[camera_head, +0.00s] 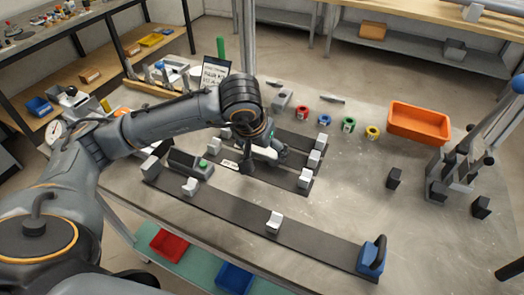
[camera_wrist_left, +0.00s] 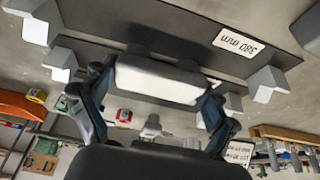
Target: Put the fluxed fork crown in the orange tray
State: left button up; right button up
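My left gripper (camera_head: 264,150) is low over the dark jig plates in the middle of the table. In the left wrist view its two fingers (camera_wrist_left: 158,92) bear on the ends of a pale rounded block, which looks like the fork crown (camera_wrist_left: 155,78); no gap shows at either end. In the head view the pale part is mostly hidden by the gripper. Whether it touches the plate below is unclear. The orange tray (camera_head: 418,124) stands at the table's right back and looks empty. My right gripper is not in view.
Several small tins, including red (camera_head: 302,112) and yellow (camera_head: 372,132) ones, stand between jig and tray. Pale jig blocks (camera_head: 305,178) surround the gripper. A stand with tubes (camera_head: 460,165) is at the right. The table right of the jig is mostly clear.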

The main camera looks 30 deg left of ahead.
pick_arm(q)
jog(key=shift+c, duration=0.6)
jog(key=shift+r, duration=0.15)
